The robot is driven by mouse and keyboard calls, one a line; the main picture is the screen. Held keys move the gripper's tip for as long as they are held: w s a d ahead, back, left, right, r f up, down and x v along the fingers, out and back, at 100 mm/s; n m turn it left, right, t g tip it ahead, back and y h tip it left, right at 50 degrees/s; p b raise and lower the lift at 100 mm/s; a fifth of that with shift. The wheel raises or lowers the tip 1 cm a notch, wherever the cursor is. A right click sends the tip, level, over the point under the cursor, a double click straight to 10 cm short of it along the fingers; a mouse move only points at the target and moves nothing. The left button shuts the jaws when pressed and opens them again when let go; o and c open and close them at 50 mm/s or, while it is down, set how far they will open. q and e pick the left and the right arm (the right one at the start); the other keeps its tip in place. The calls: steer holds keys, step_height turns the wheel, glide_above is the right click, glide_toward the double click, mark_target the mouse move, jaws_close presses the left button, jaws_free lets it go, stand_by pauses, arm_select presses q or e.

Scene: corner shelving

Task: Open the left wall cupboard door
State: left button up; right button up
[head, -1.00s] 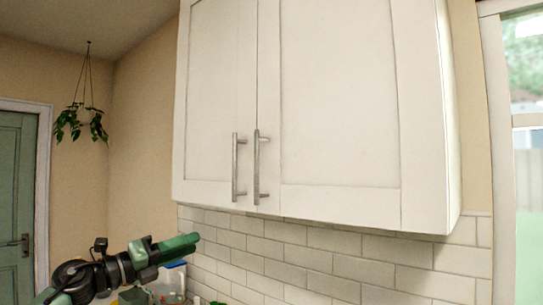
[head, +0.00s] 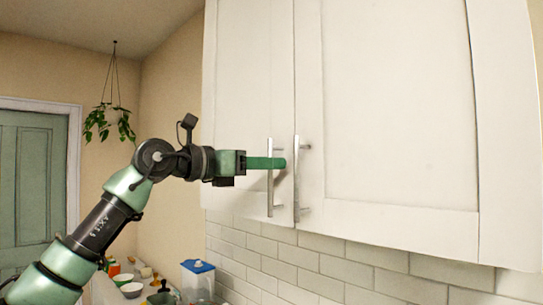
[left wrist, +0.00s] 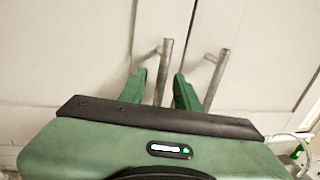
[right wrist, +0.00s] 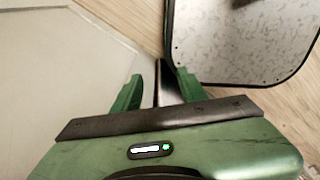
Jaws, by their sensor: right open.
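The white wall cupboard has a left door (head: 245,90) and a right door (head: 390,110), both shut. Each has an upright steel bar handle at its lower inner corner. My left gripper (head: 280,163) is at the left door's handle (head: 270,195), with a green finger crossing its bar. In the left wrist view the open fingers (left wrist: 160,78) stand either side of that handle (left wrist: 166,56), with gaps showing. The right door's handle (head: 297,185) is just right of the fingers, and also shows in the left wrist view (left wrist: 216,80). My right gripper (right wrist: 156,78) is open, away from the cupboard.
A tiled wall (head: 320,265) is below the cupboard. Bowls (head: 132,289) and a blue-lidded container (head: 198,280) stand on the counter at lower left. A hanging plant (head: 110,120) and green door (head: 30,190) are farther left. A speckled, dark-rimmed surface (right wrist: 240,40) is near my right gripper.

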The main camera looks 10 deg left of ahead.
arm_select(q)
steer(key=shift+w+d, duration=0.25)
steer(key=shift+d, duration=0.05)
steer(key=shift+s, duration=0.1)
jaws_close()
stand_by(1.2)
